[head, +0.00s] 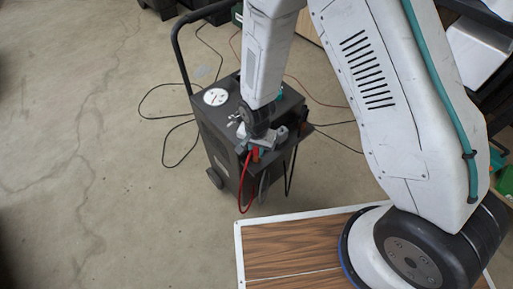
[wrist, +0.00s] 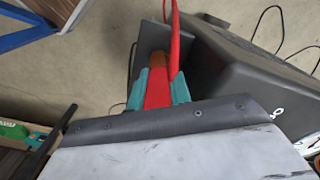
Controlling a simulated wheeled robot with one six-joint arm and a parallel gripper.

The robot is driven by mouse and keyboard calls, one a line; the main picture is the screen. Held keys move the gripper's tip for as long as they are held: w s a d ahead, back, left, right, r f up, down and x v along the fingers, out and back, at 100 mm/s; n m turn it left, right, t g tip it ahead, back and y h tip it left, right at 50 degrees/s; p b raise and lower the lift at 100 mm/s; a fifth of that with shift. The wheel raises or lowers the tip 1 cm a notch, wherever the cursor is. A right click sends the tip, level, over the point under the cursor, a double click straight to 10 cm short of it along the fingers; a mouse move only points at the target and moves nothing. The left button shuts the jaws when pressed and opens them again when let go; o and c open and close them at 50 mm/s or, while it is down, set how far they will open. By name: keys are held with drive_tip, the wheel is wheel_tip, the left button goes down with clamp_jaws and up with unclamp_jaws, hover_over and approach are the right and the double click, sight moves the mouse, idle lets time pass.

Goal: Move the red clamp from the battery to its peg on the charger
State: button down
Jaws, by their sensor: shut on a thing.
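The red clamp (wrist: 157,92) sits between the teal fingers of my gripper (wrist: 159,82) in the wrist view, and the gripper is shut on it. An orange-brown part shows just beyond the clamp; I cannot tell whether it is the clamp's jaw or a peg. A red cable (wrist: 174,38) runs from the clamp. In the head view, my gripper (head: 256,147) is at the front side of the dark charger cart (head: 215,118), with the red cable hanging below it. Whether the clamp touches the peg is hidden. I cannot make out the battery.
The charger has a white round gauge (head: 216,97) on top and a tall black handle (head: 178,55). Thin cables lie on the floor around it. A wood-topped surface with a white edge (head: 240,250) is at the front. The concrete floor (head: 90,150) at left is clear.

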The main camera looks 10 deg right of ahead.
drive_tip(key=shift+f, duration=0.45)
drive_tip(key=c, duration=1.2)
unclamp_jaws()
drive_tip(key=shift+r, duration=3.9)
